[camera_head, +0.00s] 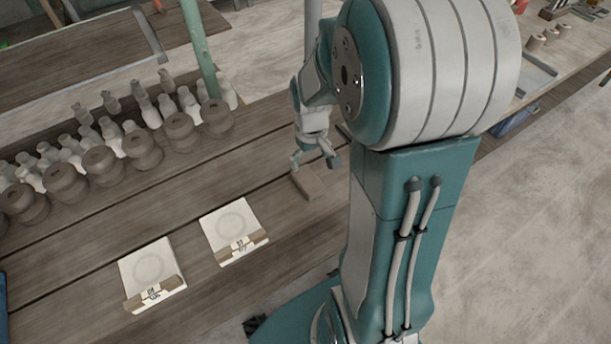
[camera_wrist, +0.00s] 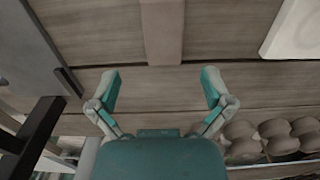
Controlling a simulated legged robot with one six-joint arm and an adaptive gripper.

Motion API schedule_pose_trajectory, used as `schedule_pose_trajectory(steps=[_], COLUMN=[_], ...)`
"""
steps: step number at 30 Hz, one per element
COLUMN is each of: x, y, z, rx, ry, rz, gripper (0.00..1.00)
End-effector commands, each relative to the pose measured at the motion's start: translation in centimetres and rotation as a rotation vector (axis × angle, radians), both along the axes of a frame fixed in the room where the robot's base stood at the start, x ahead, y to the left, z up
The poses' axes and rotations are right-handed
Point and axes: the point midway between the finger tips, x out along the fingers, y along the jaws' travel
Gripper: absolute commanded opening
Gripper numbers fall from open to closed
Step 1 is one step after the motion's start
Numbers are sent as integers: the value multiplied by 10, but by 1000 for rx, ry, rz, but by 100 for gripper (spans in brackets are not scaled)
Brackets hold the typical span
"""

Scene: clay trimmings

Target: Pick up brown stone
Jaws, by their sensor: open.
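A brown block-like piece (camera_head: 307,184), which looks like the brown stone, lies on the wooden bench below my gripper (camera_head: 314,160). In the wrist view the brown piece (camera_wrist: 162,30) runs down from the top edge, between the lines of my two fingers and just beyond their tips. My gripper (camera_wrist: 160,80) is open, with its fingers wide apart and nothing between them. It hangs above the bench, apart from the piece. The far end of the piece is cut off in the wrist view.
Two pale tiles with labelled brown bars, a left one (camera_head: 151,265) and a right one (camera_head: 231,222), lie on the bench. Several brown round pots (camera_head: 141,150) and pale bottles stand behind. A green post (camera_head: 198,45) rises behind the pots. Bare planks surround the piece.

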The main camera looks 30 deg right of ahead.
Motion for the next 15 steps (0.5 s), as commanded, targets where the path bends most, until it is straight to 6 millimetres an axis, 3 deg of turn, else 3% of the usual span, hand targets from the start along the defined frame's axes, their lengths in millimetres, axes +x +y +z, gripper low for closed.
schedule_pose_trajectory(steps=[3, 11, 15], x=[-1, 1, 4], y=[0, -1, 1], z=[-21, -44, -65], rx=[2, 3, 4], ry=[5, 3, 5], rz=[1, 0, 1], gripper=[100, 100, 100])
